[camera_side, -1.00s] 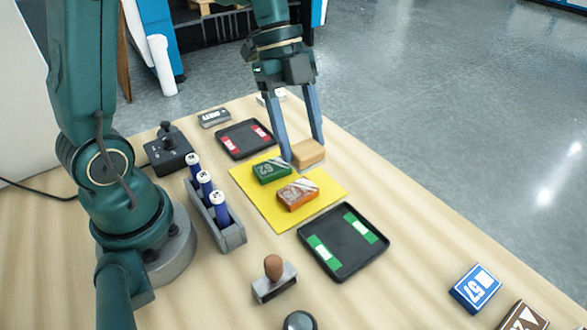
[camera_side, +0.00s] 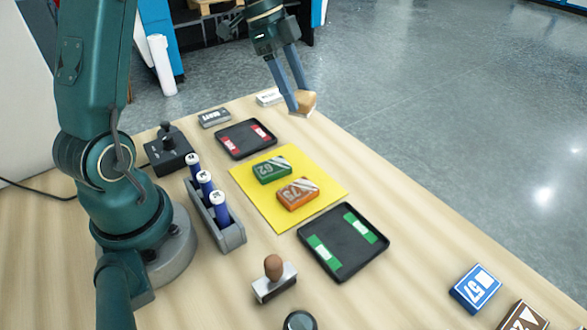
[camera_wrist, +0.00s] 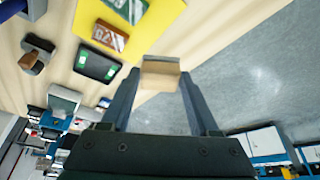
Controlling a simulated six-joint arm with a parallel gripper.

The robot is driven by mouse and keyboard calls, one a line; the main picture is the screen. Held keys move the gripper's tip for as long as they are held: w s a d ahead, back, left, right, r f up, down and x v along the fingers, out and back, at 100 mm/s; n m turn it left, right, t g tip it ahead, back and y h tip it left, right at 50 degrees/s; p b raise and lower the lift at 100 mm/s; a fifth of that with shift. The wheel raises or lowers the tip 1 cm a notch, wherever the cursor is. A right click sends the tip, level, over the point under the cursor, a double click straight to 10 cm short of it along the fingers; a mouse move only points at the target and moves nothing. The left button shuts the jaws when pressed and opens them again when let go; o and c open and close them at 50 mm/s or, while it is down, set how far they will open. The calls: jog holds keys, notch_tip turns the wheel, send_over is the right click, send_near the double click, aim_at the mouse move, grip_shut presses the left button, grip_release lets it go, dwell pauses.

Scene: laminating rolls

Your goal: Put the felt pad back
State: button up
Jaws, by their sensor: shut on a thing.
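The felt pad (camera_side: 306,103) seems to be the tan block held in my gripper (camera_side: 297,102). The two long fingers are shut on its sides, and it hangs tilted in the air near the table's far right edge.
A yellow sheet (camera_side: 246,188) bears a green block (camera_side: 272,170) and an orange block (camera_side: 298,194). Black trays with red labels (camera_side: 245,139) and green labels (camera_side: 344,241) flank it. A white block (camera_side: 269,97) lies near the pad. A rack (camera_side: 229,237) holds blue cylinders.

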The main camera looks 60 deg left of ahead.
jog(key=a+n, duration=0.2)
jog(key=a, duration=0.4)
jog(key=shift+t+y, duration=0.3)
jog(key=w+d+f, duration=0.2)
jog(key=d, duration=0.1)
jog(key=w+d+f, duration=0.2)
jog(key=d+f, duration=0.1)
jog(key=w+d+f, duration=0.2)
jog(key=d, duration=0.1)
jog(key=shift+w+f, duration=0.2)
jog(key=shift+f, duration=2.1)
jog(key=shift+f, duration=0.2)
jog(key=o, duration=1.3)
jog(key=shift+r, duration=0.1)
